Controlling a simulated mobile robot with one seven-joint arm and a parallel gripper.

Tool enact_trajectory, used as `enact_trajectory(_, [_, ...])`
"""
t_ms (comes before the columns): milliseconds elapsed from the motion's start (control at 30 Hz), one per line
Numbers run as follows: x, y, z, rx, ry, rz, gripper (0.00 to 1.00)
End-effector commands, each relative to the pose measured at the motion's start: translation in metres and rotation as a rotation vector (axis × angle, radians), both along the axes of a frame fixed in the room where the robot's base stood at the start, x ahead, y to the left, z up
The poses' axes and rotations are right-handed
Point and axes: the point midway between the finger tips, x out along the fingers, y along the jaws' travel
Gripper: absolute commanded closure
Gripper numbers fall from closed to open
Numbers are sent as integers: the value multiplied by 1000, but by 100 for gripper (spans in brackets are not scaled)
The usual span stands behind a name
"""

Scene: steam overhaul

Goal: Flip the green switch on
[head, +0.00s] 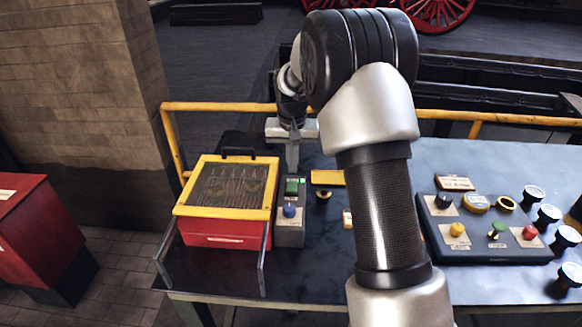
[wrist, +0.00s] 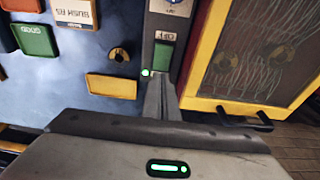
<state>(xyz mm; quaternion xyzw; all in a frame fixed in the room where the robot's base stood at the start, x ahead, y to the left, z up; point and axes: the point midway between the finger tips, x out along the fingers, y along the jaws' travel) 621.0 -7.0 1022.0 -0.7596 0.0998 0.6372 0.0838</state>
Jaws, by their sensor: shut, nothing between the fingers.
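The green switch (head: 292,187) is a square rocker on a narrow grey box (head: 290,236) on the table, with a round blue knob (head: 290,211) nearer the front. In the wrist view the green switch (wrist: 163,57) sits beside a plate lettered upside down, seemingly "OFF". A small green light (head: 303,181) glows at the switch's far right corner; it also shows in the wrist view (wrist: 146,72). My gripper (head: 292,170) points down just behind the switch. Its fingers are shut and empty in the wrist view (wrist: 161,82); I cannot tell whether they touch the box.
A red box with a yellow-framed mesh lid (head: 224,188) stands close left of the switch box. A yellow plate (head: 327,177) lies to its right. A dark button panel (head: 492,229) and several round gauges are farther right. A yellow rail (head: 225,107) runs behind the table.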

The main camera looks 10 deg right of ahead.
Motion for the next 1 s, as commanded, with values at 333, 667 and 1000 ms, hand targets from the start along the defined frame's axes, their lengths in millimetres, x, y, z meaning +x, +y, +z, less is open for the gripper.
enact_trajectory(333, [13, -4, 77, 1, -2, -1, 100])
enact_trajectory(667, [17, -5, 101, 0, 0, -1, 100])
enact_trajectory(1000, [13, -5, 108, 1, -6, 2, 100])
